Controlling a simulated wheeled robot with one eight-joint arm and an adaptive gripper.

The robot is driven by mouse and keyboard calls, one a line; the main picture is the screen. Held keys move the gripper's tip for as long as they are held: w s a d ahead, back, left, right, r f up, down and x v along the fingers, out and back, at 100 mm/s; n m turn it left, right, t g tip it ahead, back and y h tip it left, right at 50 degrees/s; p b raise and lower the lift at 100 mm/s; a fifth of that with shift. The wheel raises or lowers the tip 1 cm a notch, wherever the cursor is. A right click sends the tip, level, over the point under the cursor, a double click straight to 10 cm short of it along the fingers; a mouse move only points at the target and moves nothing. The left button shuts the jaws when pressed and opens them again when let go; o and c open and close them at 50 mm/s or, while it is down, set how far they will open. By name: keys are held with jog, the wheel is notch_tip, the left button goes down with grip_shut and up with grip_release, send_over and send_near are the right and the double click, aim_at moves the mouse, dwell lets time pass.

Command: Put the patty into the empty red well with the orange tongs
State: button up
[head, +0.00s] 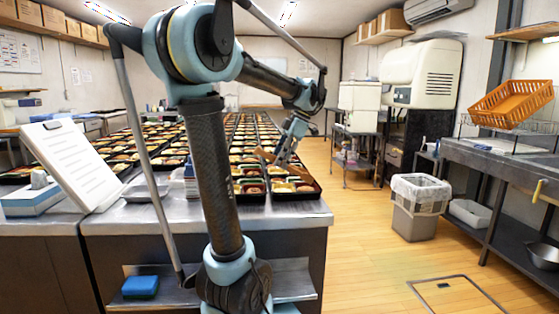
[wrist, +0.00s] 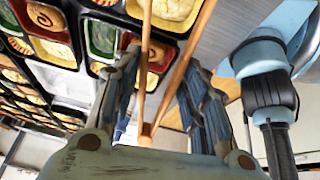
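My gripper (head: 284,156) is over the near right end of the bento trays in the head view. A red well with a brown, spiral-marked round piece (wrist: 156,54) shows between the tongs' arms. A similar piece lies in another red well (wrist: 47,36) at the upper left. I cannot tell whether either is the patty, or pick out an empty red well.
Black bento trays (head: 251,196) fill the steel counter (head: 290,214). A clipboard (head: 72,165) and blue sponge (head: 141,287) are at the left. A bin (head: 415,222) stands on the open floor at right, near a sink counter with an orange basket (head: 510,103).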

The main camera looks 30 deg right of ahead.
notch_tip(320, 180, up, 12)
dwell(1.0)
jog(key=shift+c, duration=0.9)
notch_tip(320, 180, up, 8)
